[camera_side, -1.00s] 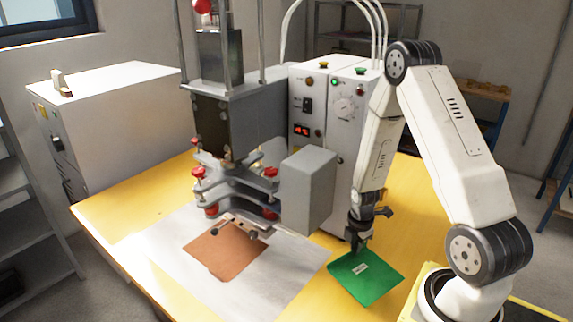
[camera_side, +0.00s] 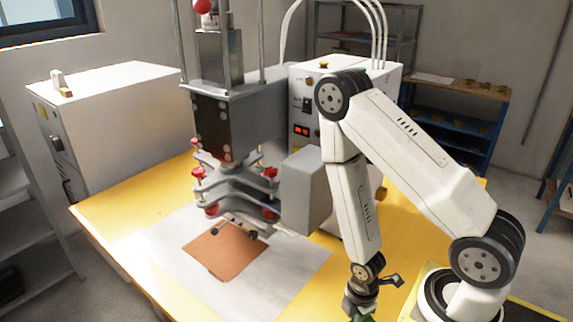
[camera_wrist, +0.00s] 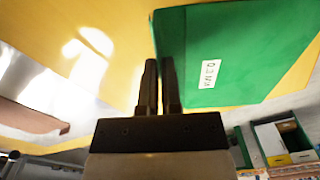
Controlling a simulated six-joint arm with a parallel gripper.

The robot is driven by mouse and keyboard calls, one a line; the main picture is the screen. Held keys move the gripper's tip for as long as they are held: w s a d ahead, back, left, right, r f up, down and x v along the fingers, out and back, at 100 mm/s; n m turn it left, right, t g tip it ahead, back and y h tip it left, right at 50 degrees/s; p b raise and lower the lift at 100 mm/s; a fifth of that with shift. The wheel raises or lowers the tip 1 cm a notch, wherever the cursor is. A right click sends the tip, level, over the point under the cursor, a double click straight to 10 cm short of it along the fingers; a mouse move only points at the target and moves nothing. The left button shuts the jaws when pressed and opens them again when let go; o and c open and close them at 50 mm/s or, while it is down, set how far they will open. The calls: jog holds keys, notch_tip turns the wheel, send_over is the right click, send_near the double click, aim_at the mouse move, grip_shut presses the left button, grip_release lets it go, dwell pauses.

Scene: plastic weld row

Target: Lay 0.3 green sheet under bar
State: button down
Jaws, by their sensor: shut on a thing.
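The green sheet (camera_wrist: 240,50) carries a white label that appears to read 0.3 MM. It fills the upper right of the wrist view. My gripper (camera_wrist: 160,75) is shut on its edge. In the side view my gripper (camera_side: 360,305) is low at the bottom edge, right of the press, and only a sliver of green shows there. The bar (camera_side: 236,226) is a narrow dark piece under the press head, above the back edge of a brown sheet (camera_side: 224,254). The brown sheet lies on the pale metal plate (camera_side: 280,278).
The press (camera_side: 222,125) stands over the plate, with red knobs and a grey block (camera_side: 306,190) on its right side. A control box (camera_side: 304,100) is behind it. The yellow table (camera_side: 105,222) is bare around the plate. A white cabinet (camera_side: 110,120) stands at the left.

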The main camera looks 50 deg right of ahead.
jog(key=shift+a, duration=0.25)
jog(key=shift+w+a+r+n, duration=0.15)
jog(key=shift+w+r+n, duration=0.05)
jog(key=shift+w+r, duration=0.3)
jog(key=shift+w+a+r+n, duration=0.15)
jog(key=shift+w+r+n, duration=0.05)
jog(key=shift+w+r, duration=0.3)
jog(key=w+a+r+m, duration=0.1)
jog(key=w+a+r, duration=0.45)
jog(key=w, duration=0.45)
jog(key=w+a+r+m, duration=0.1)
jog(key=w+a+r, duration=0.4)
jog(key=w, duration=0.5)
jog(key=w+d+r+m, duration=0.3)
jog(key=d+r+m, duration=0.1)
jog(key=r, duration=0.6)
jog(key=w+d+r+m, duration=0.3)
jog(key=d+r+m, duration=0.1)
jog(key=r, duration=0.6)
jog(key=shift+d, duration=0.7)
jog(key=shift+m, duration=0.5)
jog(key=m, duration=0.6)
